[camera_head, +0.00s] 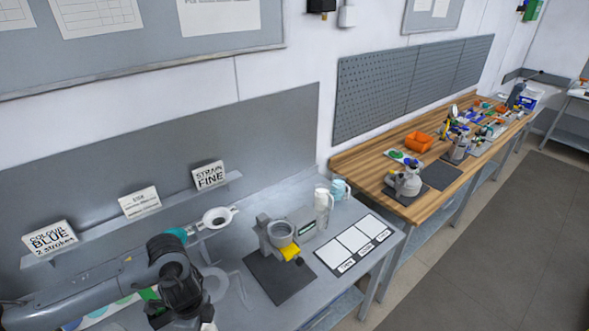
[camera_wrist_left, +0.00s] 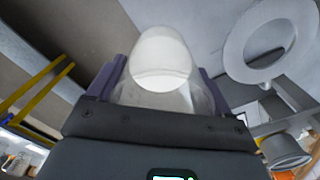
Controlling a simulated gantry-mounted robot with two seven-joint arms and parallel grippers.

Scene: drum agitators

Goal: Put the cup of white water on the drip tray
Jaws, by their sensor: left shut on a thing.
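My left gripper (camera_wrist_left: 160,85) is shut on a clear cup (camera_wrist_left: 162,62) with white contents, its dark fingers on both sides of the cup. In the head view my left gripper (camera_head: 183,300) is over the front left of the grey bench, seen from behind. The wrist hides most of the cup there. No drip tray can be named with certainty; a dark flat plate (camera_head: 283,285) lies under a stand with a grey round vessel (camera_head: 281,233) and a yellow part (camera_head: 291,253). The grey vessel also shows in the wrist view (camera_wrist_left: 287,150). My right gripper is not in view.
A white funnel-like ring (camera_head: 217,217) stands out from the back ledge, right of my wrist. Two pitchers (camera_head: 323,205) (camera_head: 340,189) stand behind a board with white panels (camera_head: 356,243). Signs (camera_head: 208,175) (camera_head: 140,202) (camera_head: 49,238) stand on the ledge. A wooden bench (camera_head: 397,200) is farther right.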

